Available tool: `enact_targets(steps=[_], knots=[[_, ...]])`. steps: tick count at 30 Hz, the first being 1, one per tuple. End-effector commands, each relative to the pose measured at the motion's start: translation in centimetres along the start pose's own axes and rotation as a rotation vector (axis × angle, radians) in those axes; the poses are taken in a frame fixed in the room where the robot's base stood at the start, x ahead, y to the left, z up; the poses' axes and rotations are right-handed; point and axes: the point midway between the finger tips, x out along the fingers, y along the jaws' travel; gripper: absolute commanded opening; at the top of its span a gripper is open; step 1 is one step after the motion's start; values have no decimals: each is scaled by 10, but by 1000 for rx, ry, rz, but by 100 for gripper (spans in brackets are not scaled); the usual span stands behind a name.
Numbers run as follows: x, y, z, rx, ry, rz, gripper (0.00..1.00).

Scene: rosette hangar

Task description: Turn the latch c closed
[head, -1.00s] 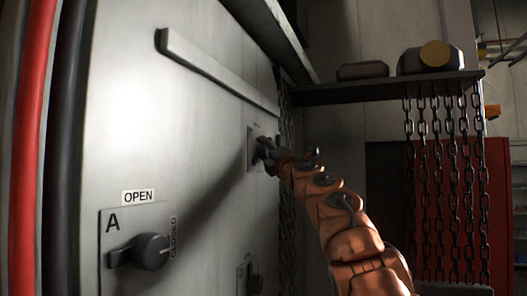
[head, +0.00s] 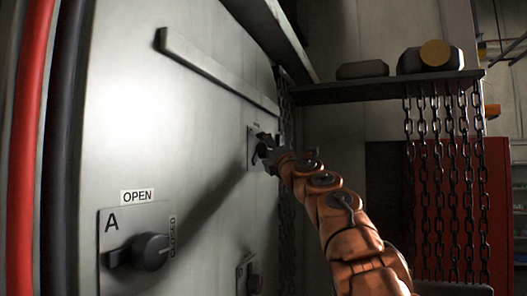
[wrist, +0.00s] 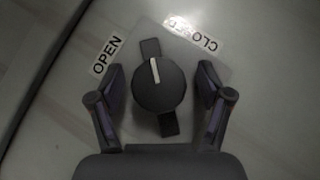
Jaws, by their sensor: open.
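A dark round latch knob (wrist: 158,92) with a bar through it sits on a plate on the wall panel. Its white mark points up in the wrist view, between the OPEN label (wrist: 107,55) at upper left and the CLOSED label (wrist: 193,32) at upper right. My gripper (wrist: 160,98) is open, one finger on each side of the knob, with visible gaps. In the head view my gripper (head: 267,152) is at the far upper plate (head: 252,147) and hides most of its knob. I cannot read the plate's letter.
Latch A (head: 150,251) is at lower left, its OPEN label above it. Another latch (head: 254,284) is below my arm. A raised bar (head: 215,75) crosses the panel above. Chains (head: 445,180) hang from a shelf (head: 385,89) at right.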

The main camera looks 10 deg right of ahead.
Motion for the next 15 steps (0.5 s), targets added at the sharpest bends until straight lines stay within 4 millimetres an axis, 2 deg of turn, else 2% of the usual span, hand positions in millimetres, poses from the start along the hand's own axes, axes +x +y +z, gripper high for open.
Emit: enact_targets(steps=[8, 15], knots=[[-3, 1, -1, 0, 4, -1, 78], [-15, -1, -3, 2, 11, -7, 78]])
